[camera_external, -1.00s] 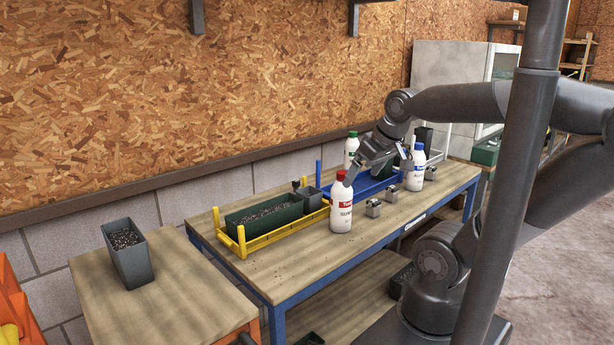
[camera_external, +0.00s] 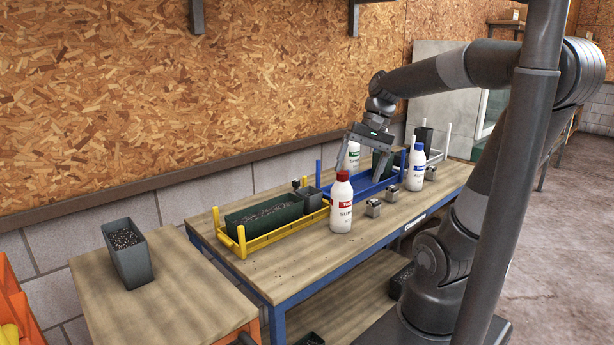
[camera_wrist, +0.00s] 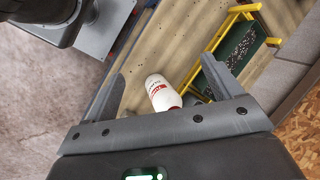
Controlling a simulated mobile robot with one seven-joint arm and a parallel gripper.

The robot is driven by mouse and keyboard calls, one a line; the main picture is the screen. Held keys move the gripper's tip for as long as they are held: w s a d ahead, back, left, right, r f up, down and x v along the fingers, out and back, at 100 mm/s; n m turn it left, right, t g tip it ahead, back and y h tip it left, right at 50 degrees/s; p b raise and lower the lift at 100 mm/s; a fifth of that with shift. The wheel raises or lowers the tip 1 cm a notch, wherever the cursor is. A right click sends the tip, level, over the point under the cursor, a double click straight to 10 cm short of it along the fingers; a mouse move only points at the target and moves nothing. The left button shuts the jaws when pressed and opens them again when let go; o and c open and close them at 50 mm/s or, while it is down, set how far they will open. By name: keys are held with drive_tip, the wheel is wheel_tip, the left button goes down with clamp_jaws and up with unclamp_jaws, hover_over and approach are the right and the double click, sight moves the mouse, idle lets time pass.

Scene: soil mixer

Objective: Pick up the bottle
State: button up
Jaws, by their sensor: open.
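Three white bottles stand upright on the workbench (camera_external: 290,262). The red-capped bottle (camera_external: 341,208) is nearest the front edge. The green-capped bottle (camera_external: 352,157) is behind, partly hidden by my gripper. The blue-capped bottle (camera_external: 416,165) is at the right. My gripper (camera_external: 357,168) is open and empty, raised above the bench behind and right of the red-capped bottle, pointing down and left.
A yellow rack (camera_external: 241,243) with a green soil planter (camera_external: 262,215) is left of the bottles. A dark soil pot (camera_external: 128,253) stands on the left table.

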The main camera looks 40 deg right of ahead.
drive_tip(key=w+d+r+m+t+y, duration=0.2)
drive_tip(key=w+d+m+y, duration=0.2)
drive_tip(key=d+m+y, duration=0.25)
drive_tip(key=w+d+r+m+t+y, duration=0.2)
drive_tip(key=w+d+m+y, duration=0.2)
drive_tip(key=d+m+y, duration=0.25)
approach(332, 193)
drive_tip(key=shift+m+t, duration=0.3)
drive_tip(key=shift+m, duration=0.1)
drive_tip(key=x, duration=0.8)
drive_tip(key=shift+s+a+f, duration=0.15)
drive_tip(key=shift+a, duration=0.3)
drive_tip(key=c, duration=1.4)
drive_tip(key=shift+c, duration=0.2)
